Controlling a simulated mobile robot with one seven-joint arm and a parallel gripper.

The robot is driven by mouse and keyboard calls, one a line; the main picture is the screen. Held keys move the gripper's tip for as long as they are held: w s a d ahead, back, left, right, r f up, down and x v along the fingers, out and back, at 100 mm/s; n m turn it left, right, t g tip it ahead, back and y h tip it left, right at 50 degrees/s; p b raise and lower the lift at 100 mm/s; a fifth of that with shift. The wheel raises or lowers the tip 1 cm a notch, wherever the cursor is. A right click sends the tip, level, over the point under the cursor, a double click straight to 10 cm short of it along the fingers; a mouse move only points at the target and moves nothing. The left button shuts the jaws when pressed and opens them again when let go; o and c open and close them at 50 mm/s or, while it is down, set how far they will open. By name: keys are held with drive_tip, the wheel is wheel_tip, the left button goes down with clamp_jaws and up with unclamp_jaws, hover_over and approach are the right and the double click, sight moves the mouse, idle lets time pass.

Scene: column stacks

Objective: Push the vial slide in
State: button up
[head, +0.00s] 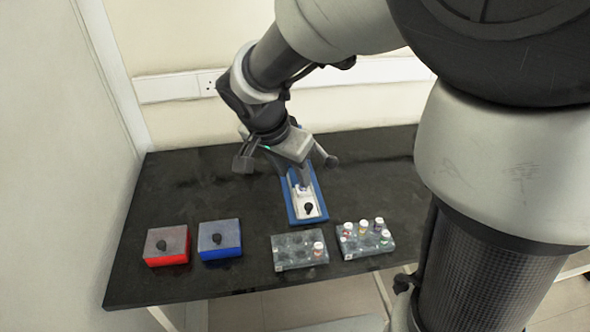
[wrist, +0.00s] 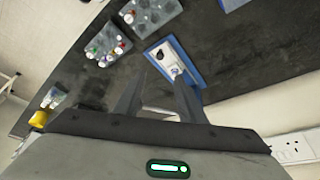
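The vial slide is a white tray (head: 310,215) with a black knob (head: 308,208), set in a blue frame (head: 293,209) on the black table. In the wrist view the white slide (wrist: 172,62) and blue frame (wrist: 198,79) show past my fingertips. A small pale vial (head: 302,187) appears to sit on the slide behind the knob, partly hidden by my gripper. My gripper (wrist: 160,86) is open, with two separate fingers and nothing between them. In the head view it hangs above the far part of the slide; contact cannot be told.
Two clear racks (head: 300,261) (head: 366,252) stand in front; the left holds one vial, the right several. A red box (head: 167,259) and a blue box (head: 220,253), each with a black knob, stand at left. The table's back left is clear.

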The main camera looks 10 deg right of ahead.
sight(309, 205)
drive_tip(key=b+x, duration=0.2)
drive_tip(key=x, duration=1.5)
clamp_jaws()
